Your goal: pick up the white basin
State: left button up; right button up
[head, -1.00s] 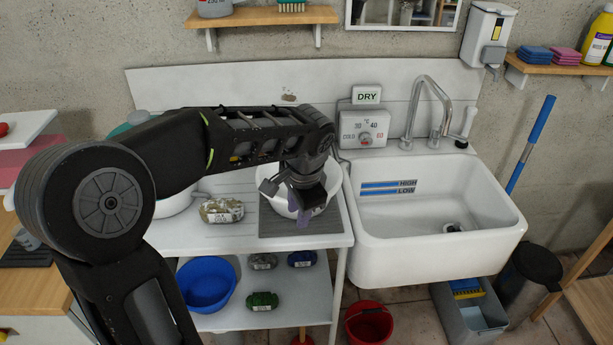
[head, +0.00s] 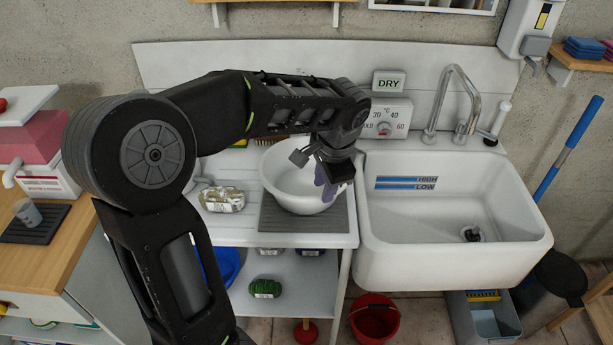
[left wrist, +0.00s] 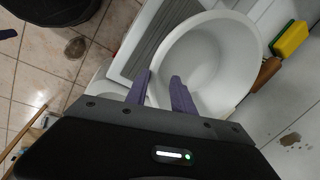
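The white basin (head: 291,186) stands upright on the drainboard to the left of the sink, partly on a grey ribbed mat (head: 335,220). In the left wrist view the basin (left wrist: 222,60) looks empty. My left gripper (head: 325,188) is at the basin's near right rim, partly in front of it in the head view. In the left wrist view its purple fingers (left wrist: 160,88) are apart, with the basin's rim showing between them; I cannot see them pressing on the wall. My right gripper is not in view.
The white sink (head: 455,240) and its tap (head: 452,100) are right of the basin. A wrapped packet (head: 222,199) lies left of it. A red bucket (head: 375,322) stands on the floor below. A yellow-green sponge (left wrist: 290,40) is beyond the basin.

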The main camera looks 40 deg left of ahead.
pick_arm(q)
jog(key=shift+x, duration=1)
jog(key=p+x, duration=0.1)
jog(key=x, duration=0.4)
jog(key=shift+f, duration=0.1)
jog(key=shift+c, duration=0.3)
grip_shut()
dwell(0.9)
